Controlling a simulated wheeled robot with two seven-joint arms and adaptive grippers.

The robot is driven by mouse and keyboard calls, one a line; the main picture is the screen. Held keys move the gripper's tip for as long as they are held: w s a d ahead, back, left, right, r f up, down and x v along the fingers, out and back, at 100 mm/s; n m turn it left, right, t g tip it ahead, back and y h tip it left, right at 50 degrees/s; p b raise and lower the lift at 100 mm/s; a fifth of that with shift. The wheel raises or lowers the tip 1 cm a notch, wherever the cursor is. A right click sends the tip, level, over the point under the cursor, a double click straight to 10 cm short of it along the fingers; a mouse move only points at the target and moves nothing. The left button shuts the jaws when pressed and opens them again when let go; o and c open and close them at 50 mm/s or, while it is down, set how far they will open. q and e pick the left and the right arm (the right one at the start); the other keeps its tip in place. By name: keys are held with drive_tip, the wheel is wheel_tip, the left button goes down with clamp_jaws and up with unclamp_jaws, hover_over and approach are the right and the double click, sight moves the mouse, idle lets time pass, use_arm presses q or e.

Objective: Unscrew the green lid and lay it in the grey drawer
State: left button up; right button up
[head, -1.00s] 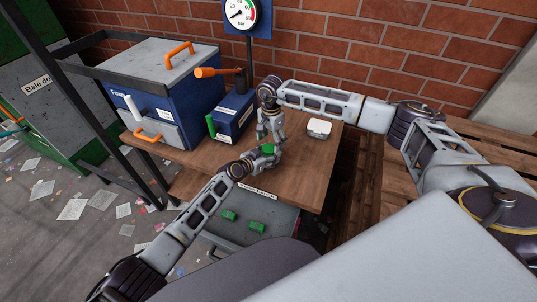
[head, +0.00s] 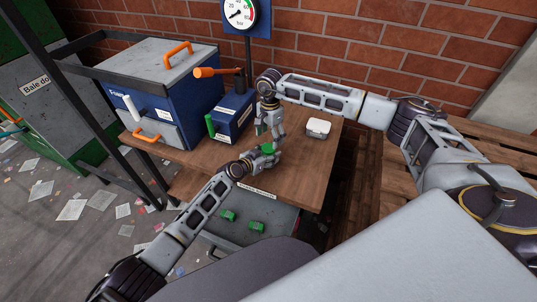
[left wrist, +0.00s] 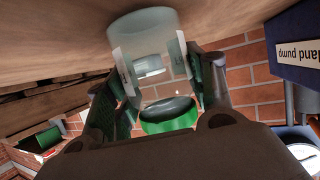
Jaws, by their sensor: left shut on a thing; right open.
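The green lid (head: 267,147) shows between my two grippers over the wooden table. In the left wrist view a clear jar with a white label (left wrist: 146,60) stands between my left fingers, with the green lid (left wrist: 168,124) at its end away from the table. I cannot tell how tightly the lid sits. My left gripper (head: 268,160) is shut on the jar. My right gripper (head: 262,132) is open and empty, just above the lid and apart from it. The grey drawer (head: 285,222) is open below the table's front edge, with two green pieces (head: 228,215) (head: 256,226) in it.
A blue hand pump (head: 232,115) with a green handle and orange lever stands behind left of my grippers. A larger blue box (head: 175,95) is farther left. The table's front right is clear.

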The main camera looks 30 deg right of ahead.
drive_tip(key=shift+m, duration=7.7)
drive_tip(key=shift+o, duration=0.5)
